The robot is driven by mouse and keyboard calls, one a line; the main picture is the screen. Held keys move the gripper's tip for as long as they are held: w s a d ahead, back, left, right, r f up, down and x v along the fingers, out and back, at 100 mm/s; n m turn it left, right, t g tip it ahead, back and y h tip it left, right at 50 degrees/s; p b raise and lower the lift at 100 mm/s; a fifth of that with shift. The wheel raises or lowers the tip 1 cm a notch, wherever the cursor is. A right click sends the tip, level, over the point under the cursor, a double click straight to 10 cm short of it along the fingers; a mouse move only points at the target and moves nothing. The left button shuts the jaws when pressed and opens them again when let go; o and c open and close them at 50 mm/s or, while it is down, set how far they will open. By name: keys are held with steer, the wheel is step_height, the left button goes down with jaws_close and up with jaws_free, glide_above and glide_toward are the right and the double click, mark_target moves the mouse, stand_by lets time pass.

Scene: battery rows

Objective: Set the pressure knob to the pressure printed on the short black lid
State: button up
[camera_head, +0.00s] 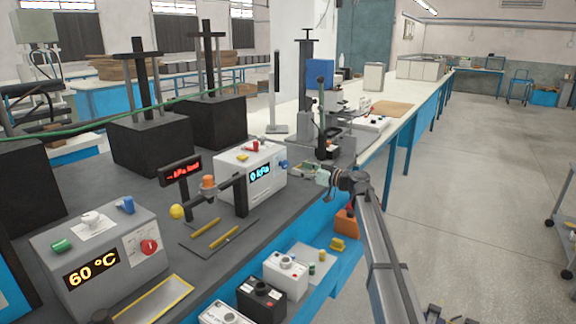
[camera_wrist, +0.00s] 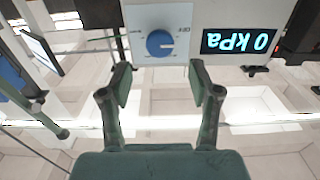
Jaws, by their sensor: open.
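The white pressure box (camera_head: 235,175) stands on the dark bench, and its display (camera_head: 260,172) reads 0 kPa. Its blue pressure knob (camera_head: 283,164) is on the right of the front. In the wrist view the box appears upside down, with the blue knob (camera_wrist: 160,43) on a white dial plate and the 0 kPa display (camera_wrist: 239,42) beside it. My gripper (camera_head: 325,178) is open and empty to the right of the box. In the wrist view its fingers (camera_wrist: 160,84) are spread, apart from the knob. I cannot identify the short black lid or read its print.
A 60 °C box (camera_head: 110,255) stands at the front left. A red display on a stand (camera_head: 180,169) and a post with a yellow ball (camera_head: 177,211) are left of the pressure box. A black battery (camera_head: 262,299) and a white battery (camera_head: 285,275) sit below the bench edge.

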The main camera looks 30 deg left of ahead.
mark_target(287, 164)
steer(key=shift+w+a, duration=0.25)
steer(key=shift+a, duration=1.35)
steer(key=shift+w+a, duration=0.2)
steer(key=shift+a, duration=1.35)
steer(key=c, duration=1.1)
